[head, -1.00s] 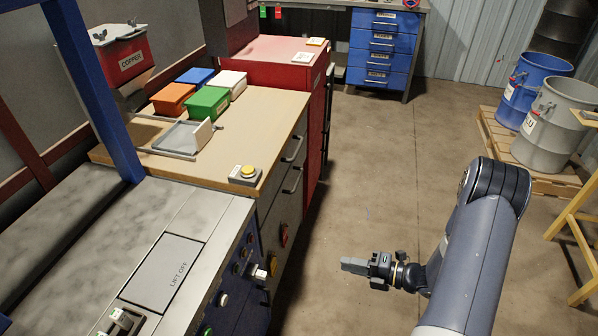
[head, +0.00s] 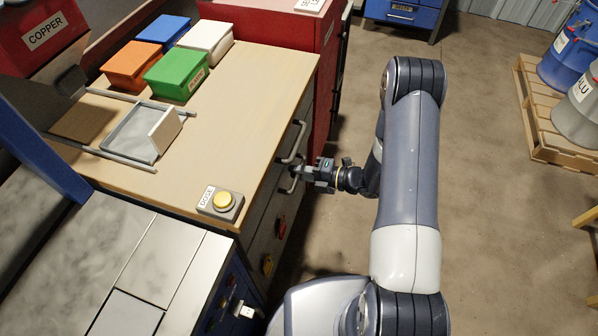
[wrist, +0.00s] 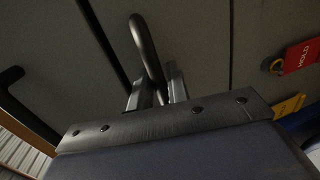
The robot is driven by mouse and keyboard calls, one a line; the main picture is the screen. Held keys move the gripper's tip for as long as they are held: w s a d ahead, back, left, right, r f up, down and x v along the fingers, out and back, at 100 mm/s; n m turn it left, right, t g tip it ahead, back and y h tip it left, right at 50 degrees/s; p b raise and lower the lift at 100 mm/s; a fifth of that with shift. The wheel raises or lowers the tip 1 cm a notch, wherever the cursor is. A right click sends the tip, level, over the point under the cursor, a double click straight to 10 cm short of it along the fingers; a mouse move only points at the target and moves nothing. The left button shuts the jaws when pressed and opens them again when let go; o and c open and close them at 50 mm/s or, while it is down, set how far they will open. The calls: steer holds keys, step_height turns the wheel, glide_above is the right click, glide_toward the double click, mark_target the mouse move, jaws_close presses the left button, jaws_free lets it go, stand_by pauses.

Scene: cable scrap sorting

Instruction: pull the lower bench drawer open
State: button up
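The wooden-topped bench (head: 235,120) has a grey front with two dark bar handles, and its drawers look shut. The upper handle (head: 292,143) also shows at the left edge of the wrist view (wrist: 12,100). My gripper (head: 304,172) is at the lower handle (head: 290,186), side-on to the bench front. In the wrist view the lower drawer's handle (wrist: 146,45) rises between my two fingers, one on each side. The fingers look apart, with a narrow gap; firm contact is not clear. The near part of the handle is hidden by my gripper.
A red HOLD tag (wrist: 300,57) and a yellow tag (wrist: 289,106) hang right of the handle in the wrist view. A yellow button box (head: 221,202) and coloured bins (head: 177,73) stand on the bench. A red cabinet (head: 328,50) adjoins it.

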jaws_close()
stand_by(0.5)
